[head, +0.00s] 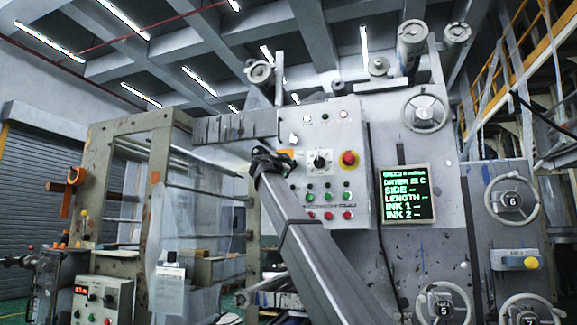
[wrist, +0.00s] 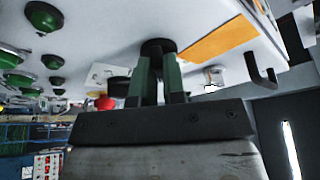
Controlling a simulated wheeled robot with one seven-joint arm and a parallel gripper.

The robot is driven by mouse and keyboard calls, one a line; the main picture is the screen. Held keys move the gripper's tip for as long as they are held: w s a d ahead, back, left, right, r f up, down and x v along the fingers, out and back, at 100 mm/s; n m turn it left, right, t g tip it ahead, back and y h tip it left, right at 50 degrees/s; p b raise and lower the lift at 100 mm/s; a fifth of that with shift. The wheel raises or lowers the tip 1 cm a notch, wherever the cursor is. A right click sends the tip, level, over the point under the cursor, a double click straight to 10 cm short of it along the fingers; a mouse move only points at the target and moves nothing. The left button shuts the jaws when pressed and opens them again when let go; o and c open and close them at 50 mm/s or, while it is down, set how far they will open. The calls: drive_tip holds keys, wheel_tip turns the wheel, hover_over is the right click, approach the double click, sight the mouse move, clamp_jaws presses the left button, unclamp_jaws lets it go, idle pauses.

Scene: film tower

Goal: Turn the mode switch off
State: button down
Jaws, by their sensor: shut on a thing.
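A grey control panel (head: 330,120) stands ahead of me. My gripper (head: 278,163) is at its left side, beside an orange label (head: 287,154). In the wrist view my gripper (wrist: 160,72) has its two green fingers closed around a round black knob (wrist: 158,46), which I take for the mode switch. The knob sits on the panel face, with the orange label (wrist: 220,42) just right of it. The fingers cover much of the knob, so I cannot tell its turn position. In the head view my gripper hides it.
Close by on the panel are a black rotary knob on a white plate (head: 319,160), a red stop button (head: 348,159) and several green buttons (head: 328,196). A green-text display (head: 406,194) is to the right. An open frame (head: 160,175) stands left.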

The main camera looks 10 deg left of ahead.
drive_tip(key=shift+n, duration=0.3)
drive_tip(key=shift+w+d+r+n+t+y, duration=0.15)
drive_tip(key=shift+n+y, duration=1.85)
drive_tip(key=shift+n, duration=2.05)
drive_tip(key=shift+s+d+r+n+t+y, duration=0.15)
drive_tip(key=shift+n+y, duration=1.85)
drive_tip(key=shift+n, duration=2.1)
drive_tip(key=shift+w+d+n+t+y, duration=0.15)
drive_tip(key=shift+n+y, duration=1.85)
drive_tip(key=shift+n, duration=2.35)
drive_tip(key=c, duration=1.2)
unclamp_jaws()
drive_tip(key=shift+f, duration=0.2)
